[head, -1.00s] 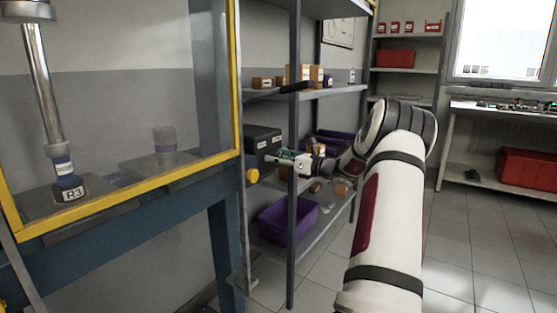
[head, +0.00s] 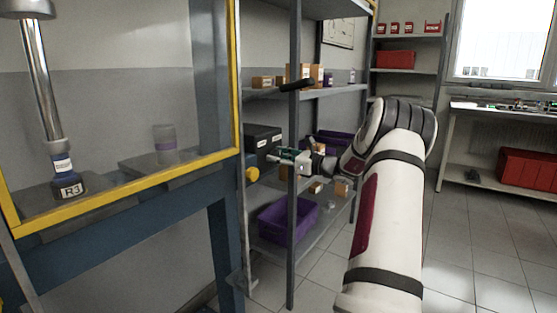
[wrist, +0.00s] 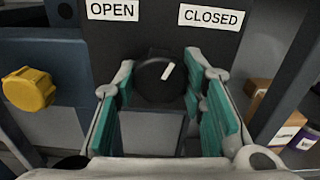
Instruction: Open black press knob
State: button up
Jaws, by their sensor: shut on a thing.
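The black press knob (wrist: 155,80) is in the upper middle of the wrist view, on a black panel (wrist: 158,32). Its white mark leans up and right, towards the CLOSED label (wrist: 211,17). The OPEN label (wrist: 112,10) is at the upper left. My gripper (wrist: 160,76) has its teal-padded fingers on either side of the knob and is shut on it. In the head view my gripper (head: 284,154) is at the black box (head: 262,137) beside the press frame; the knob itself cannot be made out there.
A yellow knob (wrist: 28,89) is left of my gripper; it also shows on the blue press frame (head: 219,170). A grey shelf post (head: 292,200) stands close to my gripper. Cardboard boxes (wrist: 262,98) lie to the right. A purple bin (head: 287,219) is on the lower shelf.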

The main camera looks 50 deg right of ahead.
jog(key=n+b, duration=0.2)
jog(key=n, duration=0.1)
jog(key=n+b, duration=0.2)
jog(key=shift+f+n, duration=0.2)
jog(key=shift+n, duration=0.2)
jog(key=n+b, duration=0.5)
jog(key=shift+r+n, duration=0.15)
jog(key=shift+n, duration=0.15)
jog(key=o, duration=1.2)
jog(key=shift+s, duration=0.1)
jog(key=s, duration=0.8)
jog(key=s+d, duration=0.1)
jog(key=s, duration=0.2)
jog(key=shift+s, duration=0.4)
